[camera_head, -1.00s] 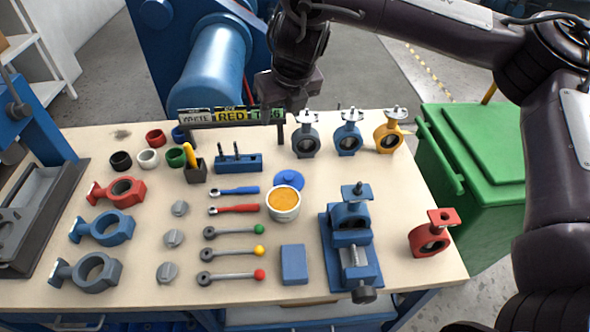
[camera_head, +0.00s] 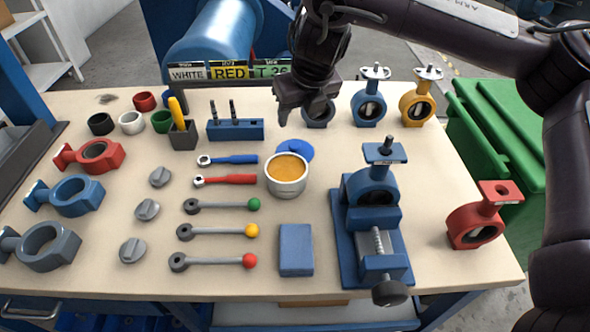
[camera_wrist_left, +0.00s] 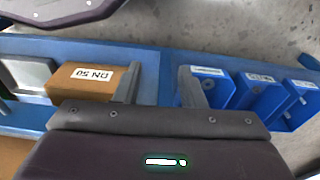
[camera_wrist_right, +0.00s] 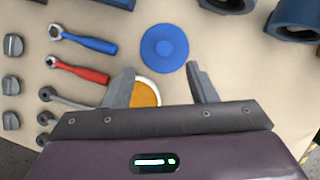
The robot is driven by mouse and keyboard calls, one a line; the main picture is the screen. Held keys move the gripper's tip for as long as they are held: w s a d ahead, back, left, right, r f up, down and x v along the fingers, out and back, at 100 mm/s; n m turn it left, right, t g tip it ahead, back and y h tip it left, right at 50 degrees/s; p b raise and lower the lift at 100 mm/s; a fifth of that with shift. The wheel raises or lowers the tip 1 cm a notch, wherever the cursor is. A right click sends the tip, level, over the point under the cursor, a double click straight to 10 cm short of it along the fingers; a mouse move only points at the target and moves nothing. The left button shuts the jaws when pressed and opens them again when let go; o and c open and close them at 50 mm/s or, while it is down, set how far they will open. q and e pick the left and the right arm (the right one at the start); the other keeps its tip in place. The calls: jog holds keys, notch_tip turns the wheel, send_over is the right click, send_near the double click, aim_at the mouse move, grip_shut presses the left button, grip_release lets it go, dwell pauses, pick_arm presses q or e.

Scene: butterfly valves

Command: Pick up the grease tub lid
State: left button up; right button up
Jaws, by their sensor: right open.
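The grease tub lid is a round blue disc (camera_head: 302,151) lying flat on the bench, partly behind the white tub of orange grease (camera_head: 287,175). My right gripper (camera_head: 295,114) is open and empty, above the bench and behind the lid in the head view. Its left finger covers part of the tub in the right wrist view (camera_wrist_right: 148,92). My left gripper (camera_wrist_left: 160,82) is open and empty, above a blue shelf; it is not in the head view.
Wrenches with blue (camera_head: 232,159) and red (camera_head: 228,181) handles lie left of the lid. A blue vise (camera_head: 372,230) stands to the right. Butterfly valves (camera_head: 369,108) stand at the back. Below my left gripper are blue bins (camera_wrist_left: 246,92) and a cardboard box (camera_wrist_left: 88,82).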

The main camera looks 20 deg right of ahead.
jog(key=b, duration=0.3)
send_over(295, 145)
jog(key=s, duration=0.3)
jog(key=f, duration=0.5)
jog(key=shift+w+a+f, duration=0.15)
jog(key=shift+w+f, duration=0.1)
jog(key=shift+f, duration=0.05)
jog(key=shift+w+f, duration=0.15)
jog(key=shift+f, duration=0.25)
jog(key=shift+d+b+x, duration=0.15)
jog(key=shift+x, duration=0.95)
jog(key=shift+d+b+x, duration=0.1)
jog(key=shift+b+x, duration=0.05)
jog(key=shift+x, duration=0.95)
jog(key=shift+w, duration=0.1)
jog(key=c, duration=1.1)
pick_arm(q)
notch_tip(295, 145, up, 10)
jog(key=shift+d, duration=0.4)
pick_arm(e)
jog(key=shift+o, duration=0.2)
pick_arm(q)
jog(key=shift+w, duration=0.1)
pick_arm(e)
jog(key=shift+r, duration=0.1)
